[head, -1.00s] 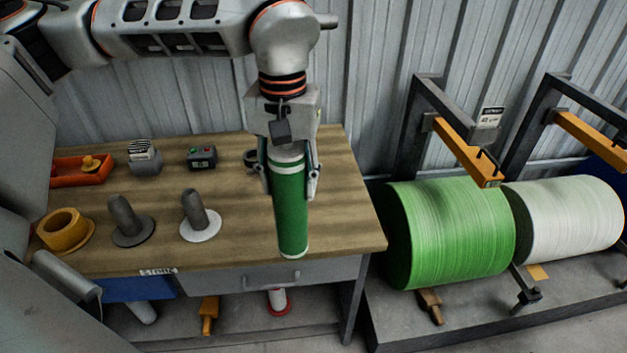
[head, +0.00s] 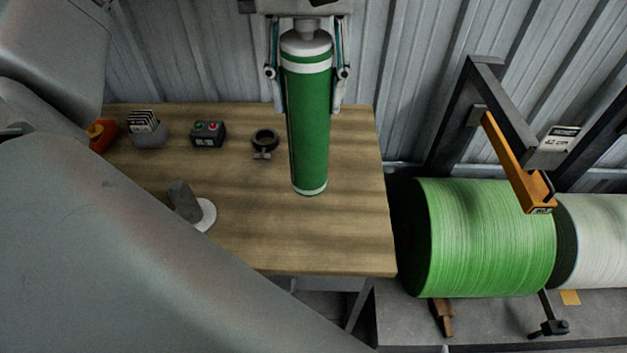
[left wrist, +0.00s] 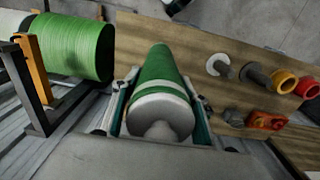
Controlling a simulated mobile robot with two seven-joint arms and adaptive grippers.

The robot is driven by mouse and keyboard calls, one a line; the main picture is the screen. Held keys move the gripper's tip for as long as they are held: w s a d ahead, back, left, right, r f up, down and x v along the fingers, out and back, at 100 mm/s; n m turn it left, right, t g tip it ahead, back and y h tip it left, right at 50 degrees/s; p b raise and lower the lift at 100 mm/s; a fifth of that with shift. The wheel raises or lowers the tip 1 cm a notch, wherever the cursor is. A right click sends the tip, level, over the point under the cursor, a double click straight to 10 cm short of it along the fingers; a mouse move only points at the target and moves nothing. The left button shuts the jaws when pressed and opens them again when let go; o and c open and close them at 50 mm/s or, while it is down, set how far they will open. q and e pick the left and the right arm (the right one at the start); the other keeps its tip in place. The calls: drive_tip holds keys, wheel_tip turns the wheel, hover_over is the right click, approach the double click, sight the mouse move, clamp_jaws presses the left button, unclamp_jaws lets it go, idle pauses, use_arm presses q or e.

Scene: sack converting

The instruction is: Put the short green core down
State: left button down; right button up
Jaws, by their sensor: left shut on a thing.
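The short green core (head: 309,130) is a green cylinder with white bands near its ends. It hangs roughly upright, slightly tilted, over the right part of the wooden table (head: 335,235). My left gripper (head: 308,95) is shut on its upper part, one finger on each side. In the left wrist view the core (left wrist: 160,70) points away from the camera between the fingers (left wrist: 160,105), its white end nearest. Whether its lower end touches the table I cannot tell. My right gripper is not in view.
A grey peg on a white disc (head: 206,214), a black ring clamp (head: 264,141), a button box (head: 208,133) and a card holder (head: 147,128) stand on the table. A large green roll (head: 485,240) is to the right. The table's front right is clear.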

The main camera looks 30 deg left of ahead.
use_arm(q)
wheel_tip(320, 180, down, 18)
drive_tip(key=b, duration=0.1)
drive_tip(key=shift+r, duration=0.15)
idle(0.3)
drive_tip(key=c, duration=1.2)
unclamp_jaws()
drive_tip(key=shift+o, duration=0.2)
